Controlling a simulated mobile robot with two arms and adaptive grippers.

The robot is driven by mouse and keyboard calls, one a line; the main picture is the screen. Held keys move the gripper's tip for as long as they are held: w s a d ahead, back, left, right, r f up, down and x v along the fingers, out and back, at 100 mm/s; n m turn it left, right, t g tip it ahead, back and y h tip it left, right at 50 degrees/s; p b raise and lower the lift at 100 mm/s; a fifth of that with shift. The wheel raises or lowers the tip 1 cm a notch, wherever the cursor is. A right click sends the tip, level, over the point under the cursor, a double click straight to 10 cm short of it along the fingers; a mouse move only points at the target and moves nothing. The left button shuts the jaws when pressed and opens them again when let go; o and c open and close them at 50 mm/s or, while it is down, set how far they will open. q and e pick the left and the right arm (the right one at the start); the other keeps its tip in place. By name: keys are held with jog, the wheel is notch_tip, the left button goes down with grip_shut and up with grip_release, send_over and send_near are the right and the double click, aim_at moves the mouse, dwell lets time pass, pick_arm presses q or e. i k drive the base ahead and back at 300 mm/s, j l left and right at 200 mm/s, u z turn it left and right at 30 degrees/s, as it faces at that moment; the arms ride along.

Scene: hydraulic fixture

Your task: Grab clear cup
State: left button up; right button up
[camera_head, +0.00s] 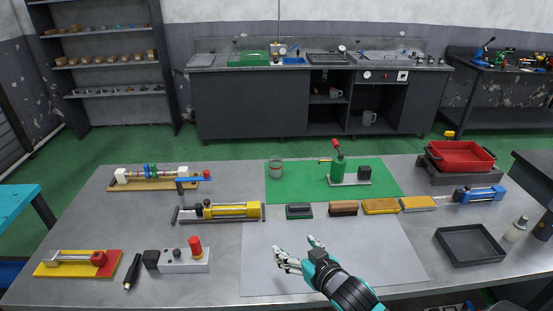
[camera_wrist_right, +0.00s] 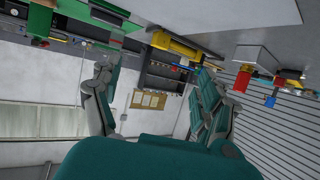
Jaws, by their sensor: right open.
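The clear cup (camera_head: 275,169) stands upright at the left end of the green mat (camera_head: 300,194) on the metal table. It is see-through, and a reddish band shows near its rim. My right gripper (camera_head: 294,250) is open and empty over the light grey sheet in front, well short of the cup and apart from it. In the right wrist view its spread fingers (camera_wrist_right: 152,85) hold nothing. My left gripper is not in view.
A green hand pump (camera_head: 338,168) stands on the mat right of the cup. A yellow cylinder fixture (camera_head: 225,211), a black block (camera_head: 299,211) and a wooden brush-like block (camera_head: 344,208) line the mat's front. The grey sheet (camera_head: 375,262) is otherwise clear. A dark tray (camera_head: 470,260) lies at right.

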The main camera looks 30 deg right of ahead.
aim_at(275, 162)
jog(key=i+l, duration=0.8)
jog(key=i, duration=0.05)
